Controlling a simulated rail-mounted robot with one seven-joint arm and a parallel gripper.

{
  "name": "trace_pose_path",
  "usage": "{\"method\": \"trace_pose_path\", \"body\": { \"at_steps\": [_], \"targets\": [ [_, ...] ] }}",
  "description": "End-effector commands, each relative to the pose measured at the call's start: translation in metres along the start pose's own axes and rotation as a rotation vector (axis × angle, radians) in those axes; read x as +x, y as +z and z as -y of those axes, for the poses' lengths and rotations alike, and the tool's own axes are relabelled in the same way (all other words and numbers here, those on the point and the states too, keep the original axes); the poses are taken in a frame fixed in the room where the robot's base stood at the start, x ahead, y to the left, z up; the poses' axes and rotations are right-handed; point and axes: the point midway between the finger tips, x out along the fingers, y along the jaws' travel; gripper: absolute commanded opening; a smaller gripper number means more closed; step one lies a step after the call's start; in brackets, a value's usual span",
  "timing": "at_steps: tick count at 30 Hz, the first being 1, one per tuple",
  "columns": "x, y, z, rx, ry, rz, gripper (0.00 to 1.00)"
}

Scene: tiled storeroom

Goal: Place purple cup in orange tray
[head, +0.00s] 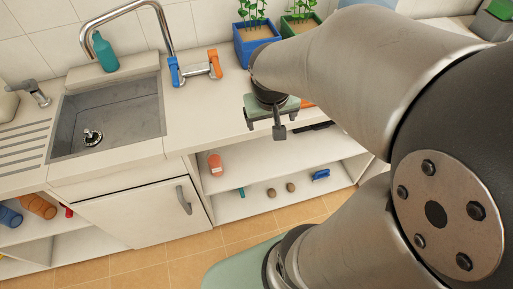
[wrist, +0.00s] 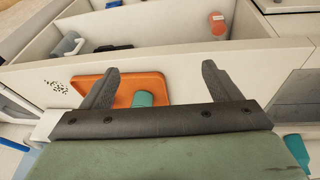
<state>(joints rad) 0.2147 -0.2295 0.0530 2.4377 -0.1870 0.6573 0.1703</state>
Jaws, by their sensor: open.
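My gripper (head: 265,122) is over the front edge of the worktop in the head view, to the right of the sink. In the wrist view my gripper (wrist: 160,69) has its two fingers wide apart with nothing held between them. The orange tray (wrist: 92,83) lies beyond and partly behind the left finger. A teal object (wrist: 143,98) shows at the tray's near edge, partly hidden by my gripper. In the head view only a sliver of the orange tray (head: 307,103) shows behind my arm. I see no purple cup in either view.
A sink (head: 110,115) with a tap is at the left. Blue and green planters (head: 255,38) stand at the back. An open shelf below the worktop holds an orange-red container (head: 215,165) and several small items. The worktop between sink and my gripper is clear.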

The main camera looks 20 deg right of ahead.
Motion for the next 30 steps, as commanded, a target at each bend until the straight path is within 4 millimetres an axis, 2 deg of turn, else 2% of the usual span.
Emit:
{"method": "trace_pose_path", "body": {
  "at_steps": [1, 3, 6, 8, 30],
  "targets": [
    [-0.010, 0.029, 0.020, -0.059, -0.039, 0.054, 0.83],
    [-0.019, 0.063, 0.038, -0.122, -0.087, 0.128, 0.83],
    [-0.027, 0.093, 0.051, -0.181, -0.136, 0.195, 0.83],
    [-0.029, 0.102, 0.055, -0.197, -0.150, 0.214, 0.83],
    [-0.030, 0.104, 0.056, -0.202, -0.154, 0.223, 0.83]
  ]
}}
